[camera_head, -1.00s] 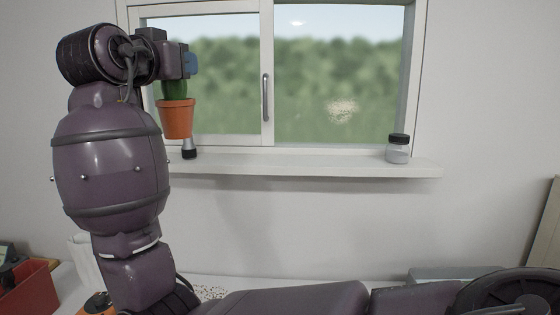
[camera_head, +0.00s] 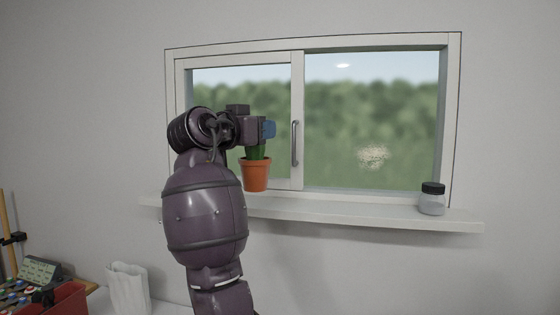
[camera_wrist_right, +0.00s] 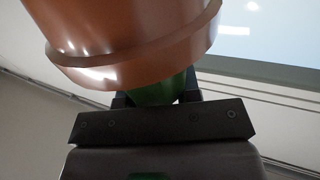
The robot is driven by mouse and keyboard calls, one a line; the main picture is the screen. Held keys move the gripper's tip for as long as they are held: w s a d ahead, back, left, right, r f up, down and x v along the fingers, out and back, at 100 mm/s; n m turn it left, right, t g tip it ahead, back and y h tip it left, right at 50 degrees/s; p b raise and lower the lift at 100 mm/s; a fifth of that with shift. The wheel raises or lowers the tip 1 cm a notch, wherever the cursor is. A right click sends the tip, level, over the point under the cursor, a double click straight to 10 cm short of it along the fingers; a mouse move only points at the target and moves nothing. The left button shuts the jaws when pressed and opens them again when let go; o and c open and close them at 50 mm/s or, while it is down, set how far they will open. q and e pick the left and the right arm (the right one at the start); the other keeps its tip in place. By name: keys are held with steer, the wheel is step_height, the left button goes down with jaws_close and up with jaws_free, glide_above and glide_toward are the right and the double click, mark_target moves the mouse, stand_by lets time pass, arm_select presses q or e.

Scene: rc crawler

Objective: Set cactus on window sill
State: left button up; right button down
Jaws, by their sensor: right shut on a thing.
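The cactus is green (camera_head: 257,152) and stands in an orange terracotta pot (camera_head: 256,175). My right gripper (camera_head: 266,132) is shut on the cactus above the pot and holds it upright in front of the window. In the right wrist view the pot (camera_wrist_right: 130,40) fills the top, and a bit of green cactus (camera_wrist_right: 158,92) shows at the gripper (camera_wrist_right: 158,100). The white window sill (camera_head: 350,211) runs below the window. The pot hangs in front of the sill's left part, its base near sill height; I cannot tell whether it touches. My left gripper is not in view.
A jar with a black lid (camera_head: 432,198) stands at the sill's right end. The sill between pot and jar is clear. A white paper bag (camera_head: 128,288) and a red bin (camera_head: 62,300) are at the lower left. The window handle (camera_head: 295,143) is right of the pot.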

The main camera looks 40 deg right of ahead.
steer(key=w+d, duration=0.2)
steer(key=d, duration=0.1)
steer(key=w+d+p, duration=0.1)
steer(key=w+d, duration=0.2)
steer(key=w+d+p, duration=0.1)
steer(key=w+d, duration=0.2)
steer(key=d, duration=0.1)
steer(key=shift+w+r, duration=0.15)
steer(key=shift+w, duration=0.1)
steer(key=shift+w+d+f, duration=0.1)
steer(key=shift+d+f, duration=0.1)
steer(key=shift+f, duration=0.9)
steer(key=shift+f+p, duration=0.4)
steer(key=shift+f, duration=1.75)
steer(key=shift+w+f, duration=0.1)
steer(key=shift+f, duration=0.1)
steer(key=shift+d+f, duration=0.1)
steer(key=shift+f, duration=0.15)
steer(key=c, duration=1.1)
jaws_free()
steer(key=shift+f, duration=0.1)
